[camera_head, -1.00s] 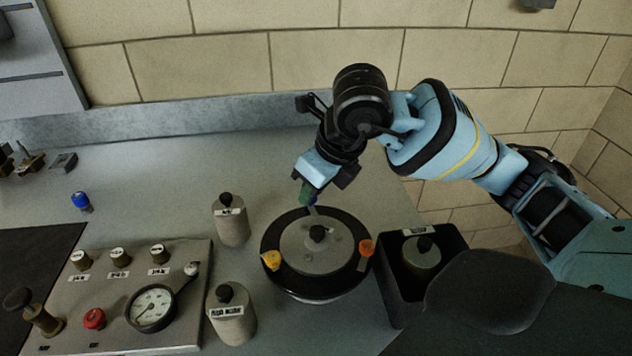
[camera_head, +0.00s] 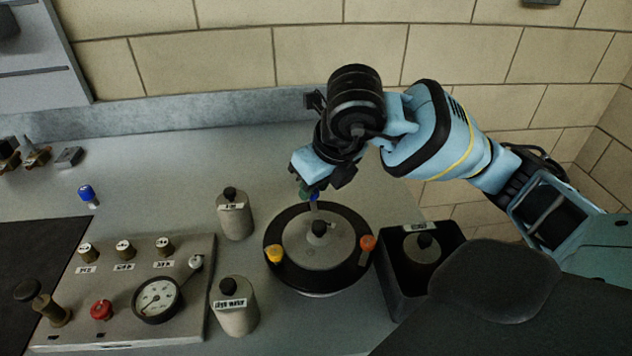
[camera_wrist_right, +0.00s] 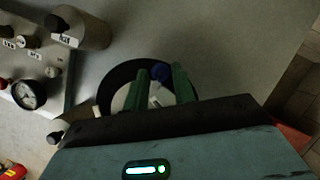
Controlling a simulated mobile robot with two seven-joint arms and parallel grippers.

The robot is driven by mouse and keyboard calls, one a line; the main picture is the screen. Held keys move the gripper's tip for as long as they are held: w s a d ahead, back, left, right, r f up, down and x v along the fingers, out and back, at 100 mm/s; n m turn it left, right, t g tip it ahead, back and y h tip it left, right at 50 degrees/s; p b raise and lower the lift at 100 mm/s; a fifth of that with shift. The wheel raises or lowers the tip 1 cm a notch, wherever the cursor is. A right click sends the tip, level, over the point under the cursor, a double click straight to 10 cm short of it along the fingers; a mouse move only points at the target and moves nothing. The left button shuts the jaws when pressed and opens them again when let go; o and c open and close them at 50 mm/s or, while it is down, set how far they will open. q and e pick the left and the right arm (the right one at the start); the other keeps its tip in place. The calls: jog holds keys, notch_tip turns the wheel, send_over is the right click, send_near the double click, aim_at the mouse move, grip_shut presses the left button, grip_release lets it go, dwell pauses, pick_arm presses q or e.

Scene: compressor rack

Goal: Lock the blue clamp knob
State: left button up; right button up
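The blue clamp knob (camera_head: 315,196) is at the back rim of a round black vessel (camera_head: 283,272) with a grey lid (camera_head: 335,256). It is mostly hidden by my right gripper (camera_head: 308,193) in the head view. In the right wrist view, the blue knob (camera_wrist_right: 158,73) shows between the tips of the two green fingers of my right gripper (camera_wrist_right: 161,76). The fingers stand apart with a gap around the knob; contact is not clear. An orange-yellow knob (camera_head: 275,254) and an orange-red knob (camera_head: 367,243) sit on the vessel's left and right rim. My left gripper is out of view.
Two grey bottles (camera_head: 235,215) (camera_head: 235,308) stand left of the vessel. A black bin (camera_head: 396,290) holding another bottle stands at its right. A gauge panel (camera_head: 130,270) and a loose blue-capped piece (camera_head: 87,193) lie further left. The wall is behind.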

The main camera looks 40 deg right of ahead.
jog(key=o, duration=0.3)
jog(key=shift+r, duration=0.1)
jog(key=v, duration=0.7)
jog(key=shift+s+r+p, duration=0.2)
jog(key=shift+r+p, duration=0.1)
jog(key=shift+p, duration=0.1)
jog(key=shift+f, duration=0.1)
